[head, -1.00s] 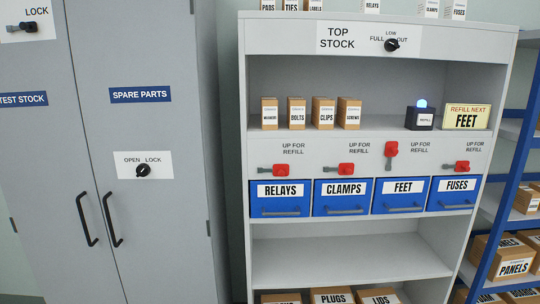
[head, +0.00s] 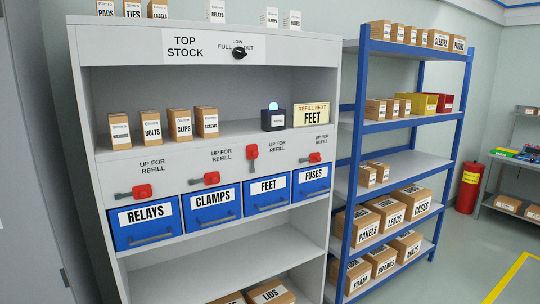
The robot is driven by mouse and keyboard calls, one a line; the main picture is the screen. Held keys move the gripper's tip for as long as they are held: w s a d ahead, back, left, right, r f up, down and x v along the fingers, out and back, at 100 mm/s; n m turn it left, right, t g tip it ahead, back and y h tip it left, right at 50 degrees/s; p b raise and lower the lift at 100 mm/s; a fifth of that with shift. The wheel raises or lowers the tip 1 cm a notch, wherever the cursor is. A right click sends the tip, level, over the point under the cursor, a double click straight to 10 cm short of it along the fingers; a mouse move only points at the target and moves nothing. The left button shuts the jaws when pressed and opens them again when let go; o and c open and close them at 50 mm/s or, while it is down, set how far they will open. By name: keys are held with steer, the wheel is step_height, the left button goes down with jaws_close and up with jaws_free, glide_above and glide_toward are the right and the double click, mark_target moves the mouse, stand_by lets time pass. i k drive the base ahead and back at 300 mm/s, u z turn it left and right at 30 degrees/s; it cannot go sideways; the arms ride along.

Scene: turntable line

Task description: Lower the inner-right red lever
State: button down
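Red levers line the panel above the blue drawers in the head view. The inner-right red lever (head: 252,152) stands raised above the FEET drawer (head: 269,195). The inner-left lever (head: 211,178), above the CLAMPS drawer (head: 213,209), lies sideways. The outer-left lever (head: 142,191), above the RELAYS drawer (head: 147,227), and the outer-right lever (head: 315,157), above the FUSES drawer (head: 311,181), also lie sideways. Each lever has an "UP FOR REFILL" label. My gripper is not in view.
On the shelf above stand small boxes (head: 151,126), a dark block with a lit blue lamp (head: 274,119) and a "REFILL NEXT FEET" sign (head: 312,114). A blue rack (head: 357,130) with boxes stands to the right. A red cylinder (head: 469,188) is beyond it. Floor at right is clear.

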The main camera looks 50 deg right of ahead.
mark_target(252, 150)
steer(key=z, duration=4.3)
steer(key=i, duration=0.1)
steer(key=u, duration=2.95)
steer(key=k, duration=0.55)
steer(key=u, duration=0.2)
steer(key=i, duration=0.55)
steer(key=z, duration=0.05)
